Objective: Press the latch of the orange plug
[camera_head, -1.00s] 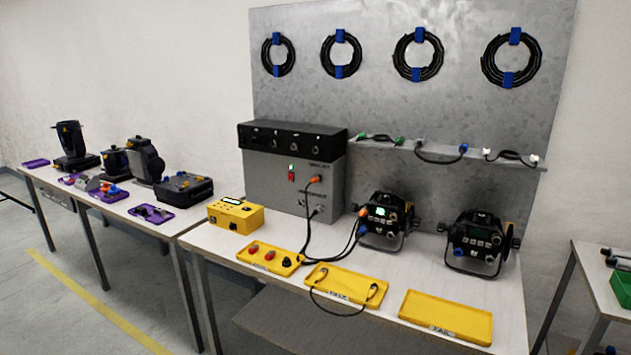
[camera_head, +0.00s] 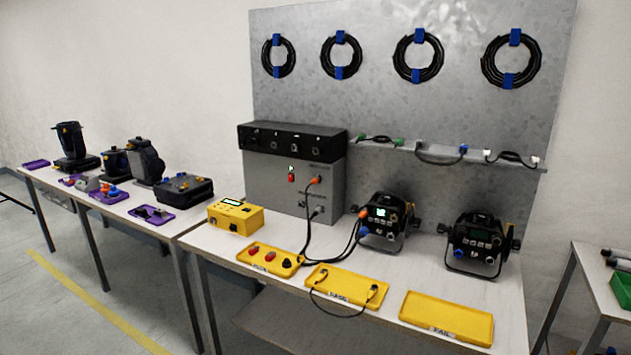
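An orange plug (camera_head: 315,180) sits in the front of the grey box (camera_head: 278,185), with a black cable hanging from it. Another orange plug (camera_head: 363,214) is at the left side of the left par can (camera_head: 388,220), where a cable joins it. The plugs' latches are too small to make out. Neither of my grippers shows in the view.
On the white bench (camera_head: 225,262) stand a yellow tester (camera_head: 236,217), a yellow tray of red and black parts (camera_head: 270,260), a yellow tray with a cable (camera_head: 345,288), an empty yellow tray (camera_head: 447,318) and a second par can (camera_head: 478,243). Coiled cables hang on the metal panel (camera_head: 380,95).

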